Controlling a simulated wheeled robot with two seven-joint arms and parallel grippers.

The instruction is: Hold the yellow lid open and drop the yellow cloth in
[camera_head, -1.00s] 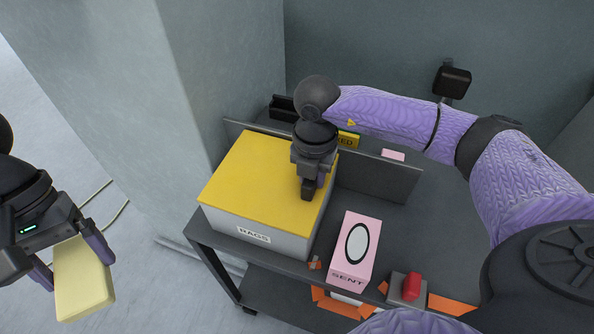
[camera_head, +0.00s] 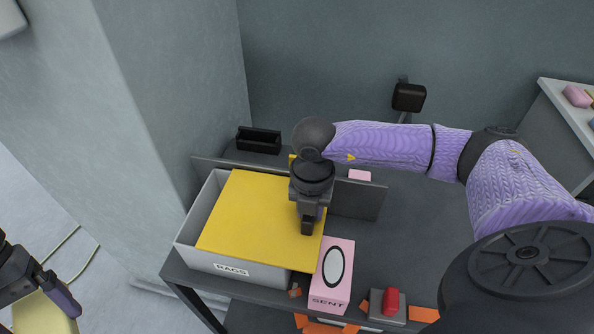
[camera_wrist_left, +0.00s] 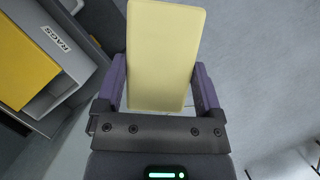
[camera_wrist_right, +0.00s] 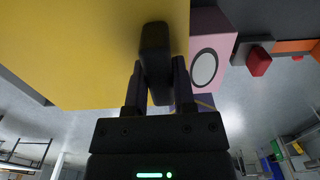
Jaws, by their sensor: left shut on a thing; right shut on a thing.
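The grey-white box labelled RAGS (camera_head: 205,258) stands on the dark bench with its yellow lid (camera_head: 245,215) shifted right, leaving an open strip along the box's left side. My right gripper (camera_head: 307,222) is shut on the lid's black handle (camera_wrist_right: 155,50) near the lid's right edge. My left gripper (camera_wrist_left: 160,85) is shut on the pale yellow cloth (camera_wrist_left: 165,50), a flat block shape, held off to the left of the box. The cloth (camera_head: 45,314) is partly cut off at the lower left of the head view.
A pink SENT box (camera_head: 331,285) stands right of the rag box, with a red button on a grey base (camera_head: 390,303) beyond it. A low dark panel (camera_head: 358,200) and a black tray (camera_head: 258,140) are behind. A wall corner rises at the left.

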